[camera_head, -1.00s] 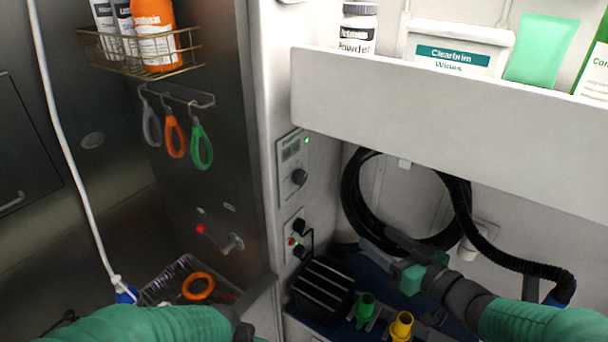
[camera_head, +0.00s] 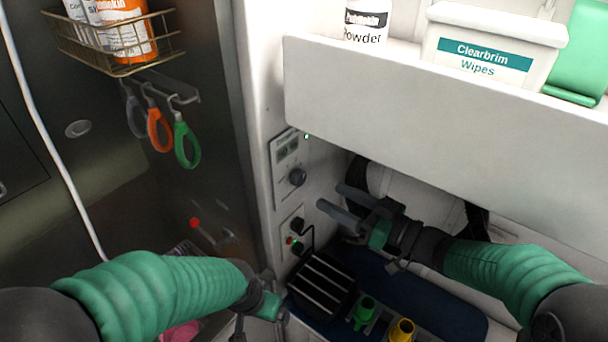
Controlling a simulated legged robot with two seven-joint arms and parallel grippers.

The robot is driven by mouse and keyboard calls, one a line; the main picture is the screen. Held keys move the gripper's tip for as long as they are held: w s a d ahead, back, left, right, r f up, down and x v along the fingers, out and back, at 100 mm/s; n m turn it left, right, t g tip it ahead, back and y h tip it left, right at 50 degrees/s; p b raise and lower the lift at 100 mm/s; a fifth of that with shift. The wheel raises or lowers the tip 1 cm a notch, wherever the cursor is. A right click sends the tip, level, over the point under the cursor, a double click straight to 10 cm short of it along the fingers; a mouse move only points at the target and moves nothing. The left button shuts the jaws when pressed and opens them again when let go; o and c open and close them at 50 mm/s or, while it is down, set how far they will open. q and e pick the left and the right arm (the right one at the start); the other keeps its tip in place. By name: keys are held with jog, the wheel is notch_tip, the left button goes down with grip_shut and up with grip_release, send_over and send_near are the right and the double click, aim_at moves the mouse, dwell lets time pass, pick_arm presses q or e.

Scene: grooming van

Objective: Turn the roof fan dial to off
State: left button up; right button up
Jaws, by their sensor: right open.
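The roof fan dial (camera_head: 297,177) is a dark round knob on a light control panel (camera_head: 285,158) with a small display and a green light, on the white pillar. Which way the dial points is too small to tell. My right gripper (camera_head: 329,200) is open and empty, its two grey fingers pointing left toward the panel. It is a little right of the dial and below it, apart from it. My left gripper (camera_head: 277,306) is low in the middle, in front of the counter; its fingers are hard to make out.
A lower panel (camera_head: 295,232) holds plugs and a cable. A black ribbed box (camera_head: 323,285), a green nozzle (camera_head: 365,311) and a yellow nozzle (camera_head: 402,330) sit below. The white shelf (camera_head: 420,105) overhangs my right arm. A black hose (camera_head: 478,222) hangs behind it.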

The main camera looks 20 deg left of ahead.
aim_at(303, 179)
jog(key=w+a, duration=0.1)
jog(key=a, duration=0.1)
jog(key=w+a+p, duration=0.1)
jog(key=a, duration=0.1)
jog(key=w+a, duration=0.2)
jog(key=shift+w+f+p, duration=0.1)
jog(key=shift+f+p, duration=0.2)
jog(key=shift+f, duration=0.05)
jog(key=shift+s+x, duration=0.25)
jog(key=shift+x, duration=0.9)
jog(key=shift+s+a+r, duration=0.15)
jog(key=shift+s+a, duration=0.1)
jog(key=shift+a, duration=0.2)
jog(key=shift+w+d, duration=0.1)
jog(key=shift+w, duration=0.05)
jog(key=shift+c, duration=0.2)
jog(key=shift+w+d, duration=0.15)
jog(key=shift+w, duration=0.05)
jog(key=c, duration=0.5)
pick_arm(q)
jog(key=shift+w+r, duration=0.25)
jog(key=shift+r, duration=0.3)
jog(key=shift+w+r, duration=0.25)
jog(key=shift+r, duration=0.25)
pick_arm(e)
jog(key=shift+s, duration=0.15)
grip_shut()
